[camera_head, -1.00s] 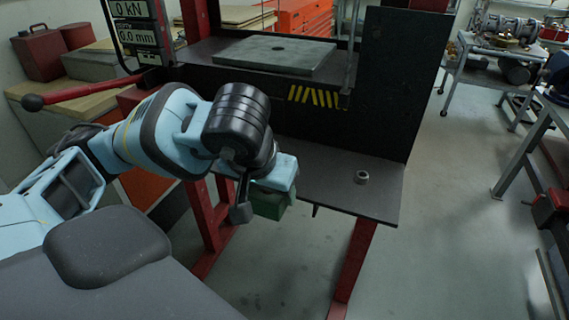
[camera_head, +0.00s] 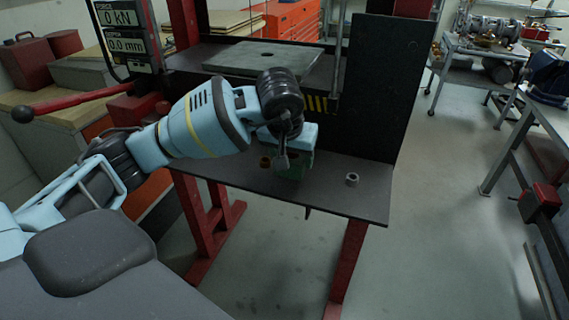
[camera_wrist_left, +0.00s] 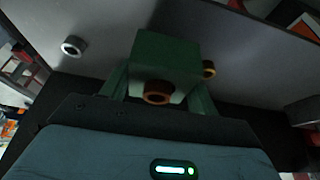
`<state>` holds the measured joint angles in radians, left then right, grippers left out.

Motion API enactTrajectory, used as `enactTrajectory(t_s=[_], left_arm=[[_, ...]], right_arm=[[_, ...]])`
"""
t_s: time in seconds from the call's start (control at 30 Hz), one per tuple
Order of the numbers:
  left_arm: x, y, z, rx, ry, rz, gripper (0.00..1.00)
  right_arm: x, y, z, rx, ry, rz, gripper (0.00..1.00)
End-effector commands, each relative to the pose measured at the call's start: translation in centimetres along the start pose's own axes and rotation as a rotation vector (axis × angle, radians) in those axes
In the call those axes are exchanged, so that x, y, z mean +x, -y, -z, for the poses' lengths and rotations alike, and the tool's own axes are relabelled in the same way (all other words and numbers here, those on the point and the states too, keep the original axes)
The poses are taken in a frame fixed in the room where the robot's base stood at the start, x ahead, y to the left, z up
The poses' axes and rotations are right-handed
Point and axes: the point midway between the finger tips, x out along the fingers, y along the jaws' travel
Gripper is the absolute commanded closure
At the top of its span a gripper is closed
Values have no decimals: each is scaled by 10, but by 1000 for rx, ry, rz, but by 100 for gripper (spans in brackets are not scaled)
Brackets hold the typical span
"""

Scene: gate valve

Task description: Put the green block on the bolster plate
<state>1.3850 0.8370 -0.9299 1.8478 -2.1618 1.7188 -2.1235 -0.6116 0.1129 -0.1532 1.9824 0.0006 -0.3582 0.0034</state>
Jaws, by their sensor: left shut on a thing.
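The green block (camera_head: 291,168) is between the jaws of my left gripper (camera_head: 290,152), over the dark lower shelf of the press. In the left wrist view the green block (camera_wrist_left: 165,52) sits between the two fingers of the left gripper (camera_wrist_left: 160,85), with a brown ring (camera_wrist_left: 158,93) at its near face. I cannot tell whether the block touches the shelf. The bolster plate, which I take to be the grey plate with a hole (camera_head: 240,62), lies on the press bed above and behind the gripper, with nothing on it. My right gripper is not in view.
The lower shelf (camera_head: 330,198) carries a silver ring (camera_head: 352,179) right of the block and a brass ring (camera_head: 265,161) left of it. A dark upright panel (camera_head: 370,90) bounds the press at right. A red lever (camera_head: 80,99) sticks out at left.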

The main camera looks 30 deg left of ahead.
Motion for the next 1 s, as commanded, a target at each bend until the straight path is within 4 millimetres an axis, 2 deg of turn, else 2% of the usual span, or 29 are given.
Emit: enactTrajectory(t_s=[0.1, 0.5, 0.73, 1.0], left_arm=[[-1, -1, 8, -2, -8, -4, 100], [4, -2, 18, -3, -8, -5, 100], [30, -1, 6, -1, -8, -3, 100], [36, -1, 4, -1, -10, -4, 100]], right_arm=[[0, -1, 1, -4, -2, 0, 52], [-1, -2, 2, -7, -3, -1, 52], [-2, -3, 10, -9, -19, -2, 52], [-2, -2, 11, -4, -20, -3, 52]])
